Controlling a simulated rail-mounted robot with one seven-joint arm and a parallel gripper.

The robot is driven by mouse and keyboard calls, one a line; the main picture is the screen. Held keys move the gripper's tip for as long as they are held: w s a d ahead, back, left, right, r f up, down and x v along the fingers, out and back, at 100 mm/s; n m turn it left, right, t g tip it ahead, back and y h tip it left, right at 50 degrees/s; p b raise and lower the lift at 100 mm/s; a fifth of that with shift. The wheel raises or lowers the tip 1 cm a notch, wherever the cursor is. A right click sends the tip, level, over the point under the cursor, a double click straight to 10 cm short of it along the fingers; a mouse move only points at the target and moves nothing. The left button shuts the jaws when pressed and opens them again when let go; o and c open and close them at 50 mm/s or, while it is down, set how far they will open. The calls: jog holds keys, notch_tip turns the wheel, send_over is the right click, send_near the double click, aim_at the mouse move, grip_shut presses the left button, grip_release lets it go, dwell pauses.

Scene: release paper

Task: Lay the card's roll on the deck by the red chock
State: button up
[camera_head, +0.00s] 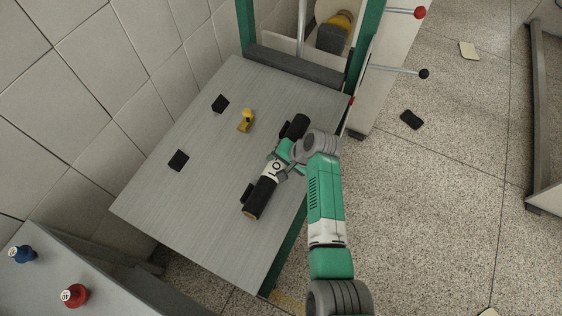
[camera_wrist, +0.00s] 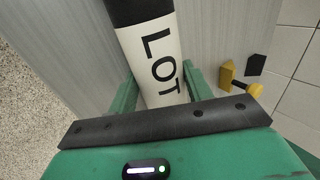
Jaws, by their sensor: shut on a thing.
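My gripper (camera_head: 283,158) is shut on a dark roll (camera_head: 266,187) with a white band lettered "LOT", over the right part of the grey deck (camera_head: 215,200). In the wrist view the white band of the roll (camera_wrist: 155,55) lies between the two green fingers (camera_wrist: 160,88). The roll runs from lower left to upper right in the head view. I cannot tell whether it touches the deck. I see no clearly red chock; a small red spot (camera_head: 351,100) shows at the deck's right edge. No readable card shows.
A yellow piece (camera_head: 246,121) and two dark blocks, one farther back (camera_head: 220,103) and one at left (camera_head: 178,160), stand on the deck. A green-framed machine with a grey bar (camera_head: 297,66) is behind. The deck's front is clear.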

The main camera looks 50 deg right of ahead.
jog(key=shift+s+a+f+b, duration=0.1)
jog(key=shift+s+f+b, duration=0.1)
jog(key=shift+f, duration=0.35)
jog(key=shift+s+a+f+b, duration=0.1)
jog(key=shift+s+f, duration=0.05)
jog(key=shift+f, duration=0.35)
jog(key=o, duration=1.1)
jog(key=shift+f, duration=0.1)
jog(key=shift+o, duration=0.6)
jog(key=r, duration=0.2)
jog(key=r+p, duration=0.1)
jog(key=shift+d+r, duration=0.35)
jog(key=a+p+v, duration=0.1)
jog(key=p+v, duration=0.1)
jog(key=v, duration=0.4)
jog(key=shift+s+d, duration=0.15)
jog(key=shift+d, duration=0.3)
